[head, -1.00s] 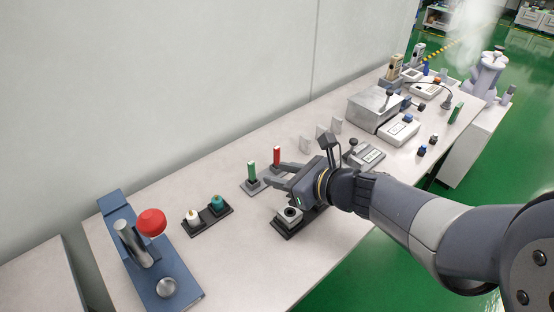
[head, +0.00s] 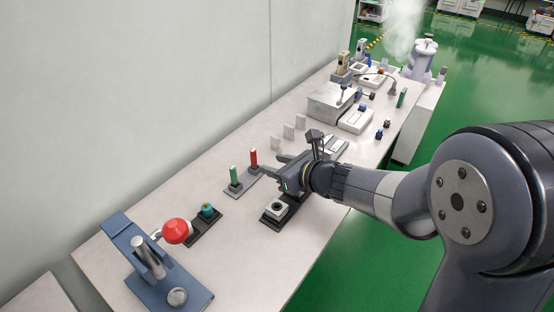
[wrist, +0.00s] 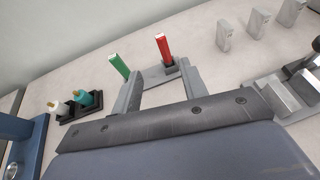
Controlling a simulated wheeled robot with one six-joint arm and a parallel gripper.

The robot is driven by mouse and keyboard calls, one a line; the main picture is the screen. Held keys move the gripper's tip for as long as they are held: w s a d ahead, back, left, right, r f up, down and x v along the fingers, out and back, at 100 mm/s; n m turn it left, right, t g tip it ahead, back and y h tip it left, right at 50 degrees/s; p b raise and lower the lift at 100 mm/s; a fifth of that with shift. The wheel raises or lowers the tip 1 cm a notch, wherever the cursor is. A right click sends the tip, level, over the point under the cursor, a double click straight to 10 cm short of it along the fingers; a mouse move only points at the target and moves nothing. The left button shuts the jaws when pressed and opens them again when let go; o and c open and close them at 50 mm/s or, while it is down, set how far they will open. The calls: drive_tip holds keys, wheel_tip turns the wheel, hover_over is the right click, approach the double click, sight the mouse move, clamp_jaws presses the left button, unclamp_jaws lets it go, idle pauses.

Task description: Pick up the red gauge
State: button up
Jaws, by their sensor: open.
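The red gauge (head: 253,158) stands upright in a dark holder on the table, beside a green gauge (head: 233,175) in its own holder. In the wrist view the red gauge (wrist: 164,48) rises just beyond my fingertips, between their directions and nearer the right finger. The green gauge (wrist: 118,65) stands beyond and left of the left finger. My gripper (head: 264,177) is open and empty, reaching in from the right, low over the table. Its spread fingers also show in the wrist view (wrist: 161,72). Neither finger appears closed around the red gauge.
A black tray (head: 203,228) with a teal-topped bottle and a blue press with a red knob (head: 176,231) stand to the left. A grey-white device (head: 278,207) sits below my gripper. Pale upright blocks (head: 289,131) stand behind. A metal box (head: 331,103) is farther back.

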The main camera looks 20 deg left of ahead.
sight(256, 161)
drive_tip(key=shift+w+a+f, duration=0.15)
drive_tip(key=shift+a+f, duration=0.05)
drive_tip(key=x, duration=0.5)
drive_tip(key=shift+f, duration=0.15)
drive_tip(key=shift+d+f+b+x, duration=0.1)
drive_tip(key=shift+f+b+x, duration=0.05)
drive_tip(key=shift+x, duration=0.7)
drive_tip(key=shift+d+f+b+x, duration=0.1)
drive_tip(key=shift+f+x, duration=0.05)
drive_tip(key=shift+x, duration=0.75)
drive_tip(key=shift+d+f+b+x, duration=0.1)
drive_tip(key=shift+f+b+x, duration=0.1)
drive_tip(key=shift+x, duration=0.65)
drive_tip(key=shift+w, duration=0.2)
clamp_jaws()
